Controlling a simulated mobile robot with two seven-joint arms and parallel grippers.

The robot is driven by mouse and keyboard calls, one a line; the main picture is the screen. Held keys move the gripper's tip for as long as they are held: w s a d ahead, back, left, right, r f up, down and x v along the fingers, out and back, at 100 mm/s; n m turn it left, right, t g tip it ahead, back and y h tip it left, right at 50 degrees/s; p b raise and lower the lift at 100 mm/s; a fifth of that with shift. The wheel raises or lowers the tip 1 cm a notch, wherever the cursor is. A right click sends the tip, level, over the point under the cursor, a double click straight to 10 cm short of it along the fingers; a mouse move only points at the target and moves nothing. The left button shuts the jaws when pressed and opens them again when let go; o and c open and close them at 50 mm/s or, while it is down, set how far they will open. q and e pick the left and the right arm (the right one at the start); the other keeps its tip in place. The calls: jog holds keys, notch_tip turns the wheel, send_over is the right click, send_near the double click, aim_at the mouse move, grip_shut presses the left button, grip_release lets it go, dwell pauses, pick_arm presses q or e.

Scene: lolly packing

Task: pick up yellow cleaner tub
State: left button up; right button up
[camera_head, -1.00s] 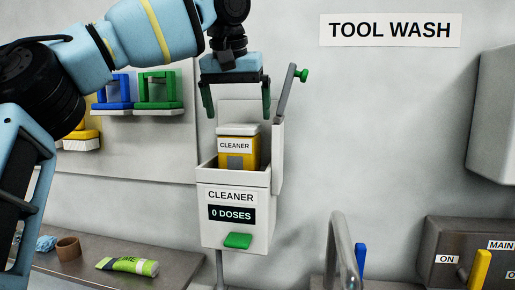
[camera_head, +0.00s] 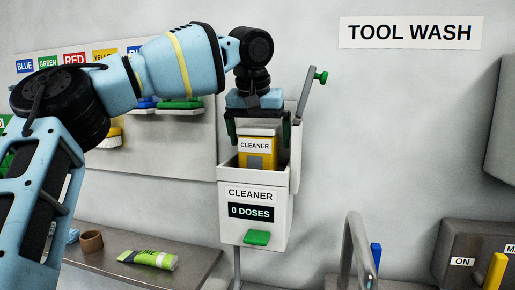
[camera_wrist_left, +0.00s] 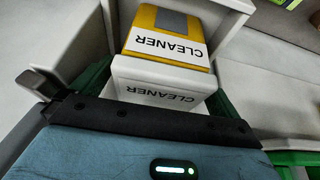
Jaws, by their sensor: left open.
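The yellow cleaner tub (camera_head: 257,154), with a white lid and a white CLEANER label, stands upright inside the open white cleaner dispenser (camera_head: 253,210). It also shows in the left wrist view (camera_wrist_left: 168,37). My left gripper (camera_head: 257,128) is open and right above the tub. Its green fingers point down on either side of the tub's lid. The lower part of the tub is hidden by the dispenser's front wall. I cannot tell whether the fingers touch the tub. My right gripper is not in view.
The dispenser's lid (camera_head: 303,100) stands open on the right, close to my gripper. Its display reads 0 DOSES above a green tab (camera_head: 257,238). A green tube (camera_head: 148,259) and brown cup (camera_head: 90,241) are on the shelf at lower left. A tap (camera_head: 357,245) stands right.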

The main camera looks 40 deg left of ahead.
pick_arm(q)
jog(key=shift+w+f, duration=0.15)
jog(key=shift+f, duration=0.2)
jog(key=c, duration=1.1)
jog(key=shift+r, duration=0.2)
